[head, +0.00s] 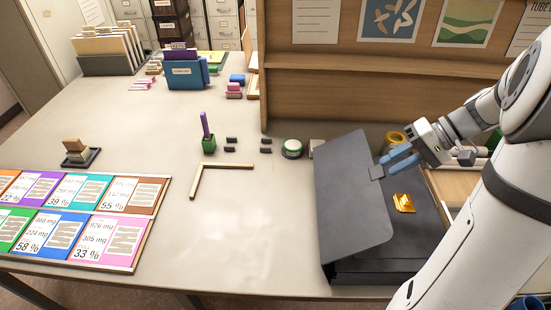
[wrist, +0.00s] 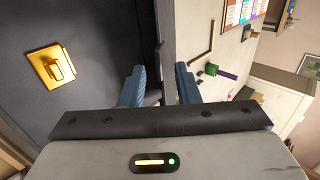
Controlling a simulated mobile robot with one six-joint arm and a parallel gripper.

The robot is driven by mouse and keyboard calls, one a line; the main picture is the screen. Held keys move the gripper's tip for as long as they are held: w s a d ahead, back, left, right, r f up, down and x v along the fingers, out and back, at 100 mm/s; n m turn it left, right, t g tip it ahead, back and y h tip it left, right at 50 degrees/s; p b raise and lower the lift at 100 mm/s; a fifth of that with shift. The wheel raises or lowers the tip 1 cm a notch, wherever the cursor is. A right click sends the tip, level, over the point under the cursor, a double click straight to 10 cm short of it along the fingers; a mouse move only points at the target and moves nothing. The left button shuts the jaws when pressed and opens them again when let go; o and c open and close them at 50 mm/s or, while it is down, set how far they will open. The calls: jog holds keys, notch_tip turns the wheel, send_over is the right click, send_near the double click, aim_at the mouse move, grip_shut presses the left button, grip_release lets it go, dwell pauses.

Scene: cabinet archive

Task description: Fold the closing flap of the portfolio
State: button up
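The dark grey portfolio (head: 405,245) lies at the table's front right. Its closing flap (head: 352,205) stands raised and tilted to the left, with a small tab (head: 376,172) on its upper right edge. A gold clasp (head: 403,202) sits on the body and also shows in the wrist view (wrist: 50,66). My gripper (head: 392,160) is beside the tab. In the wrist view its blue fingers (wrist: 160,88) are apart, with the flap's edge (wrist: 166,40) seen nearly edge-on in line with the gap. Contact cannot be made out.
A wooden back panel (head: 350,95) stands behind. A yellow tape roll (head: 396,138) and a green-rimmed round tin (head: 292,148) are near the portfolio's far side. A wooden L-shaped piece (head: 220,168) and a colour chart board (head: 85,215) lie left. The table between is mostly clear.

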jog(key=shift+b+x, duration=0.55)
jog(key=shift+x, duration=0.85)
jog(key=shift+a+f, duration=0.2)
jog(key=shift+f, duration=0.05)
jog(key=shift+c, duration=0.2)
grip_shut()
